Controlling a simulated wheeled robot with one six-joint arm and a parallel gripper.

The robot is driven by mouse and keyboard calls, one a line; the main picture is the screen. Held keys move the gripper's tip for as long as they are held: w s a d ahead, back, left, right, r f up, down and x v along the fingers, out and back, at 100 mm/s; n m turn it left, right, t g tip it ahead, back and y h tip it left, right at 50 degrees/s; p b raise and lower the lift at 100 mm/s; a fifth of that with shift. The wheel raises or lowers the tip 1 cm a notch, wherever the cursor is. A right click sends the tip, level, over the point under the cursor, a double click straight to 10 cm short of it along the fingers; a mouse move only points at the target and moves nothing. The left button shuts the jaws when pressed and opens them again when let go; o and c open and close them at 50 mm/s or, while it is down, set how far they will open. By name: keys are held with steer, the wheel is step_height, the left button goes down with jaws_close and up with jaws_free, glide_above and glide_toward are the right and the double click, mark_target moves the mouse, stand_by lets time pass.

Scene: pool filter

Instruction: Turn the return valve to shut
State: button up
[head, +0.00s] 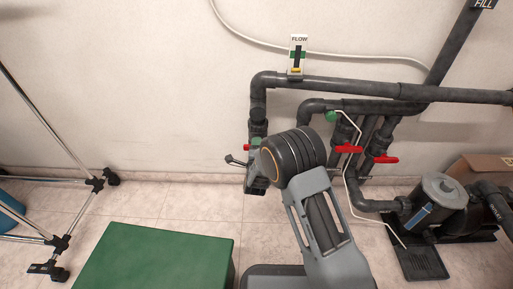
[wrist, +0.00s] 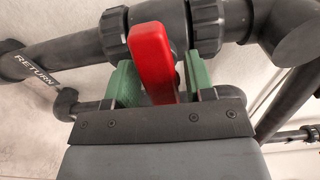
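The red return valve handle (wrist: 152,55) stands between the two green fingers of my gripper (wrist: 160,65) in the wrist view. The fingers are apart, with a visible gap between the handle and the right finger; the left finger is close to the handle, and I cannot tell whether it touches. The handle sits on a dark valve body in the grey pipe marked RETURN (wrist: 38,72). In the head view my wrist mostly hides this valve; a small red bit (head: 246,148) shows left of my gripper.
Two other red handles (head: 348,149) (head: 385,159) sit on pipes to the right. A pump (head: 441,197) stands at the lower right. A flow gauge (head: 298,55) is above. A green box (head: 155,258) and a metal rack (head: 50,130) stand at left, with bare floor between box and wall.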

steer(key=shift+o, duration=0.4)
steer(key=shift+s, duration=0.1)
steer(key=shift+s+r, duration=0.1)
steer(key=shift+s, duration=0.2)
steer(key=s+p, duration=0.3)
steer(key=s, duration=1)
steer(key=shift+p, duration=0.4)
